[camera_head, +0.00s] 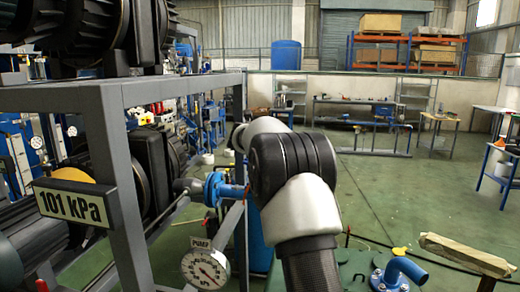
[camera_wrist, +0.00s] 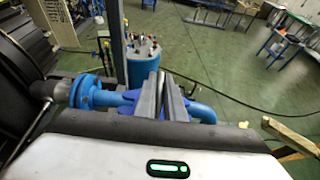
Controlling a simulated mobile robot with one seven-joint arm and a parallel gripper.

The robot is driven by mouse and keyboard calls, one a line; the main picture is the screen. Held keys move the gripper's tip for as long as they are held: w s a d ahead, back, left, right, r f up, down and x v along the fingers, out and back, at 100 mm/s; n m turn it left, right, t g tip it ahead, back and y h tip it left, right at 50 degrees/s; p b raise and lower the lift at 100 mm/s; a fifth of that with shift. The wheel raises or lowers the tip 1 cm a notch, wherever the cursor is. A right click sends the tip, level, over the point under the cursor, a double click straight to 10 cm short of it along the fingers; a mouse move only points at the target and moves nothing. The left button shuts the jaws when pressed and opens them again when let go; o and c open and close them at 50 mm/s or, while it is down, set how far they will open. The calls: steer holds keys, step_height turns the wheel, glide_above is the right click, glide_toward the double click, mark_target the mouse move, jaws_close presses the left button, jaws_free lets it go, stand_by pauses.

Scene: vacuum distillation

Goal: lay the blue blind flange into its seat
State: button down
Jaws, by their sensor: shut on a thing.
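My gripper (camera_wrist: 166,82) shows in the wrist view, its two grey fingers close together and pointing away from the camera. A darker blue piece (camera_wrist: 128,110) shows at the fingers, partly hidden by them; I take it to be the blue blind flange, held in the jaws. A bolted blue pipe flange (camera_wrist: 86,92) is to the left, with a blue pipe running toward the fingers. It also shows in the head view (camera_head: 213,190). My arm hides the gripper in the head view. I cannot make out the seat for certain.
A blue tank (camera_wrist: 144,62) stands beyond. A grey frame (camera_head: 120,180) with a pressure sign (camera_head: 72,204) and a gauge (camera_head: 205,266) are at left. Green floor is open behind.

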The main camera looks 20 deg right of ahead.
steer(key=shift+r, duration=0.2)
steer(key=shift+f+b, duration=2.3)
steer(key=shift+f, duration=0.65)
steer(key=shift+p, duration=0.5)
steer(key=shift+f+b, duration=0.7)
steer(key=shift+f, duration=0.15)
steer(key=c, duration=1.8)
jaws_free()
steer(key=shift+o, duration=0.2)
steer(key=shift+f, duration=0.2)
steer(key=b+v, duration=0.2)
steer(key=v, duration=1.5)
steer(key=shift+s+a, duration=0.15)
steer(key=shift+a, duration=0.1)
